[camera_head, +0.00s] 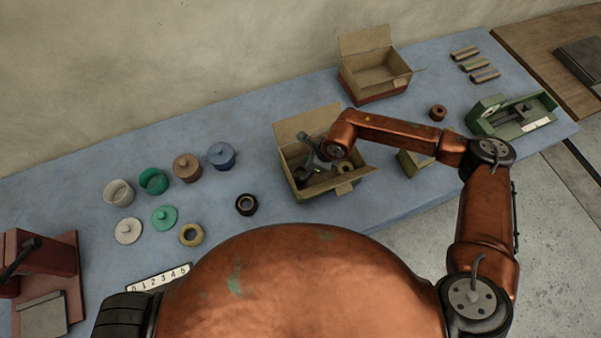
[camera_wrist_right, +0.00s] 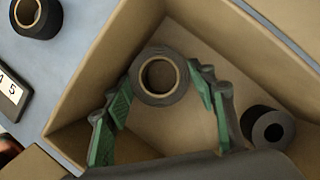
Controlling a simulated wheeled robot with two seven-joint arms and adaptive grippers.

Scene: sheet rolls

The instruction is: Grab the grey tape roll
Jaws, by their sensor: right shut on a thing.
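The grey tape roll (camera_wrist_right: 143,90), with a tan core, sits between the green-padded fingers of my right gripper (camera_wrist_right: 166,92) in the wrist view, with a finger at each side. My right gripper is shut on it, inside the open cardboard box (camera_head: 319,195). In the head view the right gripper (camera_head: 311,160) reaches down into that box, and my wrist hides part of the inside. My left gripper does not show.
Another open box (camera_head: 375,75) stands behind; a green device (camera_head: 512,114) is at right. The box walls surround my gripper.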

